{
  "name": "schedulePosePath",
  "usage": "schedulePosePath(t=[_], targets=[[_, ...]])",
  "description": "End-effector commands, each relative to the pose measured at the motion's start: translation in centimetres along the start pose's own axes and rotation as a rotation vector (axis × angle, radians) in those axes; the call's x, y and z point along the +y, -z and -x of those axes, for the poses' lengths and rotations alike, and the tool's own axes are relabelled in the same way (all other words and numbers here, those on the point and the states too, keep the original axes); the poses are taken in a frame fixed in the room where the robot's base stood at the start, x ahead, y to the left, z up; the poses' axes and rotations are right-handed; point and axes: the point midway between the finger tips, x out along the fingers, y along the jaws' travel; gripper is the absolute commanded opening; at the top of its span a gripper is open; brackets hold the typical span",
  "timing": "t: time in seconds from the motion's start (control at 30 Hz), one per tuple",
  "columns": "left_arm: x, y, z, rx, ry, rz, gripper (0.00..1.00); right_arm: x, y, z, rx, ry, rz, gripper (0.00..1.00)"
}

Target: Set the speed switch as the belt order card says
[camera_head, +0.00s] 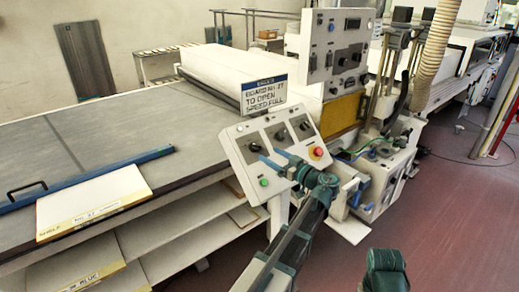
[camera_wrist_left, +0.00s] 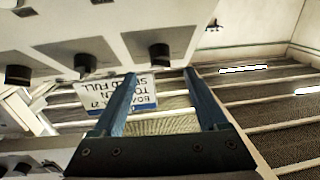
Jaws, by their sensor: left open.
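The belt order card (camera_head: 264,95) is a white sign with a blue top strip behind the control panel; I read "TO OPEN" and "SPEED FULL", the first line only partly. It also shows upside down in the left wrist view (camera_wrist_left: 146,86). The sloping white control panel (camera_head: 237,149) carries three dark rotary knobs: left (camera_head: 255,147), middle (camera_head: 281,135) and right (camera_head: 304,125). Their labels are too small to read, so I cannot tell which is the speed switch. My left gripper (camera_head: 269,154) is open and empty, its blue fingers close to the panel. In the wrist view one knob (camera_wrist_left: 160,54) lies just beyond the fingertips.
A green button (camera_head: 264,182) and a red stop button on a yellow base (camera_head: 317,152) sit low on the panel. A taller control box (camera_head: 337,45) stands behind. A grey table (camera_head: 100,130) with a blue bar and boards extends left. Red floor lies open at right.

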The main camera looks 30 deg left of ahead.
Motion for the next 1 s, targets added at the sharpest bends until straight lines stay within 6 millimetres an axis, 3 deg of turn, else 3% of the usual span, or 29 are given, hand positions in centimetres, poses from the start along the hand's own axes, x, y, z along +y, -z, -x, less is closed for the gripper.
schedulePosePath(t=[0.1,0.3,0.5,0.83,1.0], targets=[[0.1,0.0,-2.5,0.0,0.002,0.0,0.76,0.0,0.0,0.0,0.0,0.0,0.0,0.52],[0.0,0.0,-5.3,-0.001,0.002,0.0,0.76,0.0,0.0,0.0,0.0,0.0,0.0,0.52],[0.0,0.0,-6.6,-0.001,0.001,-0.001,0.76,0.0,0.0,0.0,0.0,0.0,0.0,0.52],[0.0,0.0,-6.8,-0.001,0.0,-0.001,0.76,0.0,0.0,0.0,0.0,0.0,0.0,0.52],[0.0,0.0,-6.7,-0.001,0.0,-0.001,0.45,0.0,0.0,0.0,0.0,0.0,0.0,0.52]])
